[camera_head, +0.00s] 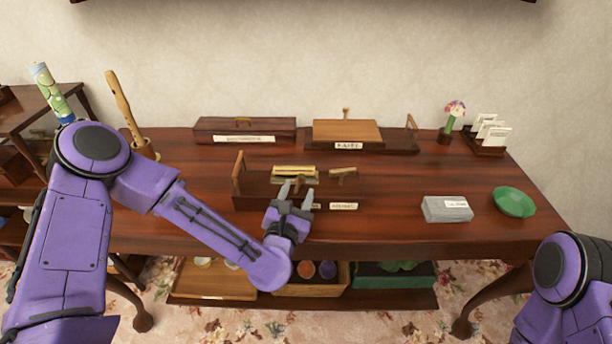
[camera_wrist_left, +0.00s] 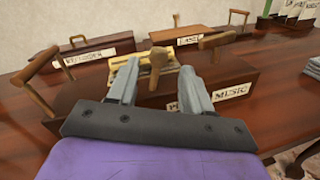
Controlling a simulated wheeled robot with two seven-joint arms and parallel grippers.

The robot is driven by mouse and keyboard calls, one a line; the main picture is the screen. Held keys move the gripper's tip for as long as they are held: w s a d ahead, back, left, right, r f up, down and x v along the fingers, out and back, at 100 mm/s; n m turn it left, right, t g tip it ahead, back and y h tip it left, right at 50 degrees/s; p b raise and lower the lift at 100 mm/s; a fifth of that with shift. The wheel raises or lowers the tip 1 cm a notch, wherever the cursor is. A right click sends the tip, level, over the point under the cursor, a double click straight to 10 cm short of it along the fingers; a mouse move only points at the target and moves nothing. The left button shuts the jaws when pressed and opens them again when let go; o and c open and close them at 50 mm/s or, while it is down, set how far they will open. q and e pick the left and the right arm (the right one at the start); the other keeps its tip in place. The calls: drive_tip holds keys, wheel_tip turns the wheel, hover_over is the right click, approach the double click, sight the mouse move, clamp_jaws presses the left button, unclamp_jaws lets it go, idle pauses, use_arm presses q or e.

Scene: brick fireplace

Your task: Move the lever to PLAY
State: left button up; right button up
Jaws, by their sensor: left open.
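A dark wooden box (camera_head: 255,203) stands near the front edge of the table, with white label plates on its front. It also shows in the left wrist view (camera_wrist_left: 85,92), where one plate reads MUSIC and the other, starting with P, is partly covered. A small wooden lever with a rounded top (camera_wrist_left: 157,58) stands up from the box. My left gripper (camera_head: 296,194) is open at the box's front, its fingers pointing away from me. In the left wrist view the lever shows between the two fingertips (camera_wrist_left: 159,68); contact cannot be told. My right gripper is out of view.
Wooden handles rise at the box's left end (camera_head: 239,170) and right part (camera_head: 343,173). Behind are a dark case (camera_head: 213,126) and a lidded box (camera_head: 345,130).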

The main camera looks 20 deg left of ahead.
sight(299, 185)
use_arm(q)
drive_tip(key=w, duration=0.2)
drive_tip(key=w+a, duration=0.1)
drive_tip(key=w, duration=0.1)
drive_tip(key=shift+w+f+p, duration=0.15)
drive_tip(key=shift+w+p, duration=0.25)
drive_tip(key=shift+w+d, duration=0.1)
drive_tip(key=shift+w, duration=0.1)
drive_tip(key=shift+c, duration=0.3)
